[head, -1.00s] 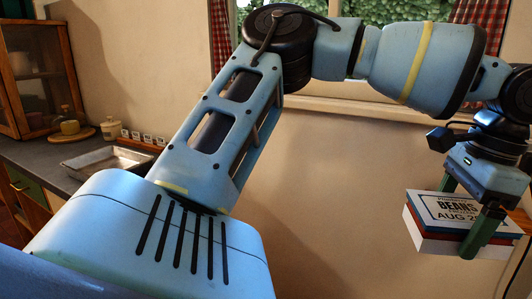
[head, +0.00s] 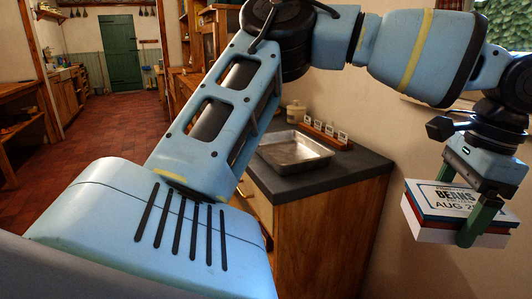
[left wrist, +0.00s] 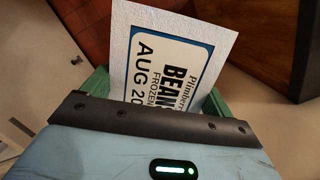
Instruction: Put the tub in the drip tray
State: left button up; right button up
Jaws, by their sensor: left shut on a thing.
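The tub (head: 440,213) is a white box with a blue and red band and a label on top reading "BEANS" and "AUG". My left gripper (head: 478,222) is shut on it, with green fingers on its sides, and holds it in the air at the right of the head view. The tub's label also shows in the left wrist view (left wrist: 165,75) between the green fingers. The drip tray (head: 295,150) is a shallow metal tray on the dark counter, left of the tub and farther off. It looks empty; my arm is close to its left edge in the picture. My right gripper is not in view.
The dark countertop (head: 345,168) sits on a wooden cabinet (head: 325,235) whose corner faces me. A pale jar (head: 295,112) and a rack of small labelled cards (head: 325,132) stand behind the tray. Open tiled floor (head: 110,125) leads to a green door (head: 118,47).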

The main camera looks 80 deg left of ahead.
aim_at(284, 152)
jog(key=u, duration=1.15)
jog(key=i+j, duration=0.4)
jog(key=i, duration=0.15)
jog(key=i+j, duration=0.4)
jog(key=i+u, duration=0.05)
jog(key=i, duration=0.05)
